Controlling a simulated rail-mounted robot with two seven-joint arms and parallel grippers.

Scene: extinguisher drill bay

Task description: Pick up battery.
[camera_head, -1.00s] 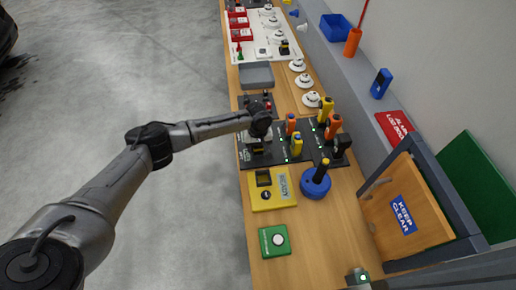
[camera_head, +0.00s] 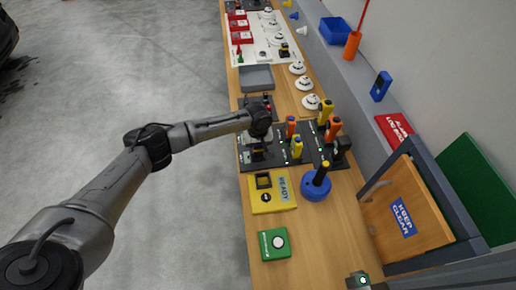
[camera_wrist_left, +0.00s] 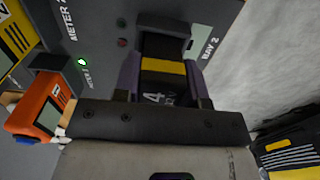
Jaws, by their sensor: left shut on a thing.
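A black battery (camera_wrist_left: 165,72) with a yellow band and the number 4 sits between the two dark fingers of my left gripper (camera_wrist_left: 163,85) in the left wrist view. The gripper is shut on it. The battery is at the slot marked BAY 2 on the dark charger panel (camera_wrist_left: 100,42); whether it is still seated cannot be told. In the head view my left gripper (camera_head: 259,138) points down over the left part of the dark charger panel (camera_head: 281,160), largely hiding the battery. My right gripper does not show.
Yellow and orange handheld meters (camera_head: 333,128) stand on the panel, right of my gripper. A yellow box marked READY (camera_head: 285,205), a blue round base (camera_head: 315,190) and a green box (camera_head: 274,245) stand nearer. A grey tray (camera_head: 256,78) lies beyond.

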